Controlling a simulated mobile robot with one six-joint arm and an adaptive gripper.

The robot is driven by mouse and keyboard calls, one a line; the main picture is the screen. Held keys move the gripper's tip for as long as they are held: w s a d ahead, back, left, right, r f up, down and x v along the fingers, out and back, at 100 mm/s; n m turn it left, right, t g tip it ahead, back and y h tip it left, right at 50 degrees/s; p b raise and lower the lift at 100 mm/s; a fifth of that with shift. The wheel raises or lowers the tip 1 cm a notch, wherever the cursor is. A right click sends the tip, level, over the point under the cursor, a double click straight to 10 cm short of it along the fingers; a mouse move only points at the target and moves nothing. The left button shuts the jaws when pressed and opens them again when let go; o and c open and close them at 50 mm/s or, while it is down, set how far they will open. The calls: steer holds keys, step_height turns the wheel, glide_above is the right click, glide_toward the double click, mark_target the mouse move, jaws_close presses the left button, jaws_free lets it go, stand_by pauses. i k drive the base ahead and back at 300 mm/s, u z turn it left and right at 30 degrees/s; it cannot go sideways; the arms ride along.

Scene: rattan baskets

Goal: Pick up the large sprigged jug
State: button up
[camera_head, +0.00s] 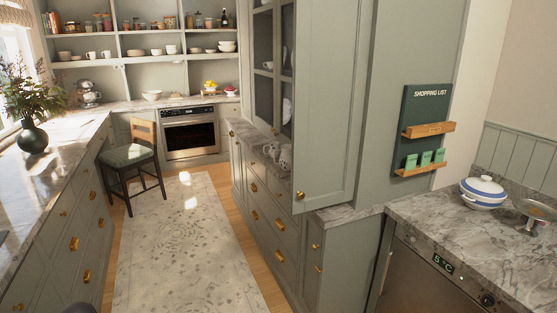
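A pale jug with a faint dark pattern (286,157) stands on the marble counter under the tall glazed cabinet, right of the picture's middle. The cabinet's open door panel hides part of it on the right. Another small pale patterned piece (271,150) stands just behind and left of it. Both are small in the view, so I cannot tell for sure which is the large sprigged jug.
The patterned rug (190,240) lies along a clear aisle. A chair (134,160) stands at its far left. The door panel (325,100) juts over the right counter. A blue-and-white lidded pot (483,192) sits at the right.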

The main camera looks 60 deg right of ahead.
mark_target(285, 158)
steer(key=u, duration=0.05)
steer(key=i, duration=1)
steer(key=z, duration=0.3)
steer(key=i, duration=0.75)
steer(key=z, duration=1.15)
steer(key=i, duration=0.95)
steer(key=z, duration=0.6)
